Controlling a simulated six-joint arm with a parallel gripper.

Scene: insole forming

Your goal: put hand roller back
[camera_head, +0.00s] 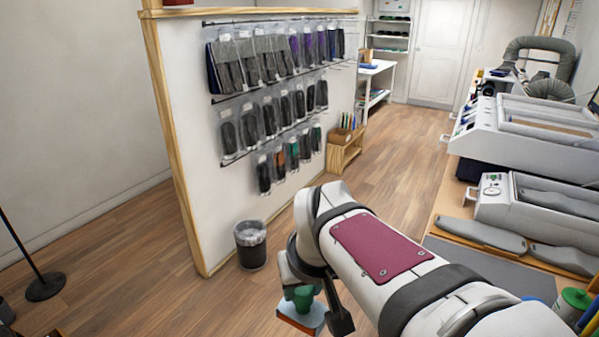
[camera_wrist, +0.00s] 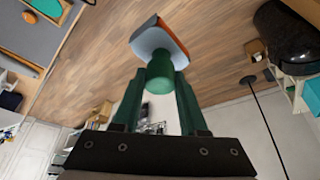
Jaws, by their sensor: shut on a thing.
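The hand roller has a green round handle and a pale blue-white head with an orange edge. In the wrist view the roller (camera_wrist: 152,42) sits at the tips of my gripper (camera_wrist: 163,82), whose two green fingers are shut on its handle. In the head view the roller (camera_head: 301,316) hangs below the end of my arm, above the wooden floor. My gripper (camera_head: 301,292) is partly hidden there by my own wrist. No stand or holder for the roller can be clearly made out.
A workbench (camera_head: 445,205) runs along the right, with a grey mat, grey insole-shaped pieces and white machines (camera_head: 535,205). A black bin (camera_head: 251,247) stands left of my wrist by a partition (camera_head: 190,120) hung with packaged insoles. The floor between is clear.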

